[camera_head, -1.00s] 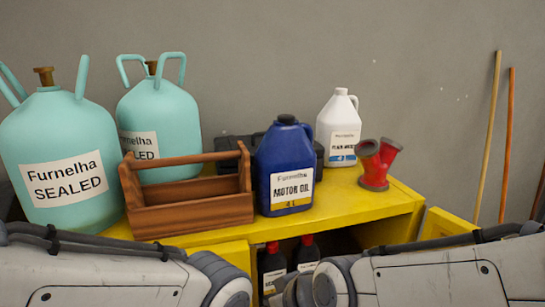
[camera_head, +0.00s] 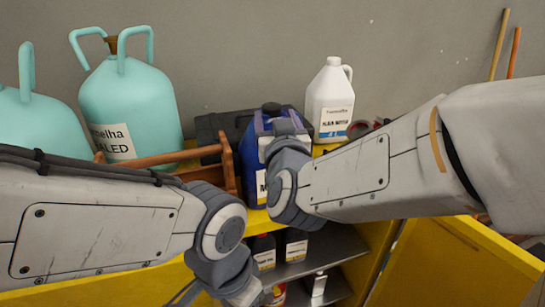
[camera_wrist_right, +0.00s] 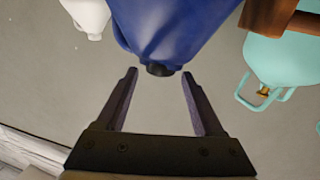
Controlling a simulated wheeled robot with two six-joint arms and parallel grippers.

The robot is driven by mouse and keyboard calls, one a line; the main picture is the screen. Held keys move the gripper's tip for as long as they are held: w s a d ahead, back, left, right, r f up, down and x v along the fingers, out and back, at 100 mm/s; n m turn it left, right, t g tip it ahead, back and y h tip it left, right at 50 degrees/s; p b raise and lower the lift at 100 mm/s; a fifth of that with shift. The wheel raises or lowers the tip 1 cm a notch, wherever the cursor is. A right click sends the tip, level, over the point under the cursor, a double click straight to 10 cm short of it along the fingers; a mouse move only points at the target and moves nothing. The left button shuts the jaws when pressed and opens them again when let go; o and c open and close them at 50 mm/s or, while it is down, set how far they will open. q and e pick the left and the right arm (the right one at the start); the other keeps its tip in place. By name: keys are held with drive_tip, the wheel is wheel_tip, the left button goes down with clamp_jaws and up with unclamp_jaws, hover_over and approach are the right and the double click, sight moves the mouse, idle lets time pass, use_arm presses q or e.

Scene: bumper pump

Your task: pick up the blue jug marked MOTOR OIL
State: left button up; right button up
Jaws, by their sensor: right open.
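The blue jug (camera_head: 250,152) stands upright on the yellow cabinet top, right of the wooden tote. My right arm covers much of its front and label. In the right wrist view the blue jug (camera_wrist_right: 180,22) appears upside down, its dark cap (camera_wrist_right: 160,69) pointing at my gripper. My right gripper (camera_wrist_right: 160,76) is open, with a finger on either side of the cap and gaps visible on both sides. In the head view the right gripper (camera_head: 275,125) is at the jug's upper part. My left gripper (camera_head: 238,290) is low in front of the cabinet; its fingers are not clear.
A white jug (camera_head: 330,98) stands right of the blue jug, and a dark case (camera_head: 208,124) behind it. The wooden tote (camera_head: 170,158) is close on the left, with teal tanks (camera_head: 130,95) beyond. Bottles (camera_head: 296,245) stand on the shelf below. A yellow door (camera_head: 450,265) hangs open at right.

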sight(273, 112)
drive_tip(key=w+p, duration=0.1)
drive_tip(key=w, duration=0.2)
drive_tip(key=w+p, duration=0.1)
drive_tip(key=shift+w+a+p, duration=0.25)
drive_tip(key=shift+a+p, duration=0.05)
drive_tip(key=shift+a, duration=0.05)
drive_tip(key=shift+w+f, duration=0.1)
drive_tip(key=shift+w, duration=0.3)
clamp_jaws()
drive_tip(key=shift+r, duration=0.25)
